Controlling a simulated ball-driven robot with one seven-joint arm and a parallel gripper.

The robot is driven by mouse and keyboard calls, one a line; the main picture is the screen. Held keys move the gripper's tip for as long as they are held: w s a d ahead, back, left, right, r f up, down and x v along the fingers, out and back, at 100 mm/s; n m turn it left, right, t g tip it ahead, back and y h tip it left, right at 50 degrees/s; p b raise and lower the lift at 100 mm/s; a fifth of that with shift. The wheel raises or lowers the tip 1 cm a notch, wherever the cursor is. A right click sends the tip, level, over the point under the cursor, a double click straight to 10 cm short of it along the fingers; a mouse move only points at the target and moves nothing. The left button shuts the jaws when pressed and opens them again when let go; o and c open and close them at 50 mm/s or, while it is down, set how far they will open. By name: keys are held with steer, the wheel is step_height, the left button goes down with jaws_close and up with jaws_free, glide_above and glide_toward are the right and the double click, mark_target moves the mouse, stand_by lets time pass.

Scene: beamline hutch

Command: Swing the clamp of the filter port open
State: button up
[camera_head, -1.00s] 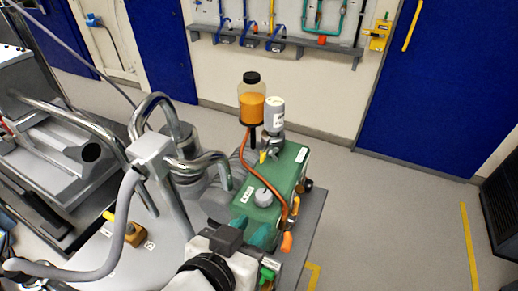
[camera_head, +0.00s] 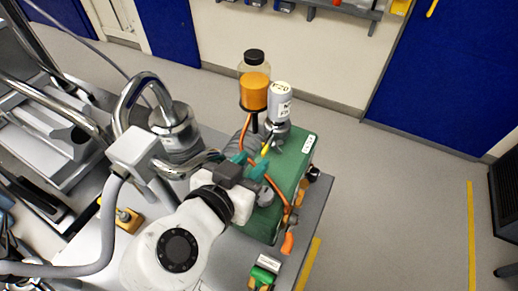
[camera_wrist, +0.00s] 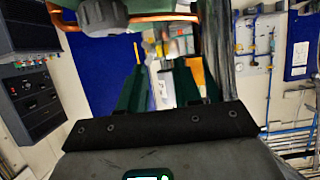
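A grey-white filter canister (camera_head: 280,106) with a printed label stands upright on a metal neck at the back of a green pump box (camera_head: 292,170). A small yellow part (camera_head: 266,149) shows at the foot of this neck; I cannot tell for sure that it is the clamp, or whether it is open. My gripper (camera_head: 252,165) is over the pump box, just in front of the canister's neck, with teal fingers. In the wrist view my gripper's fingers (camera_wrist: 161,88) are apart, with nothing clearly held between them.
An orange hose (camera_head: 286,208) runs down the pump's near side. Bent metal pipes (camera_head: 131,98) and a grey pipe junction (camera_head: 136,152) crowd the left. The floor to the right (camera_head: 400,210) is clear.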

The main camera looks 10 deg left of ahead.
mark_target(263, 153)
steer(key=shift+p+x, duration=0.35)
steer(key=shift+x, duration=1.7)
jaws_close()
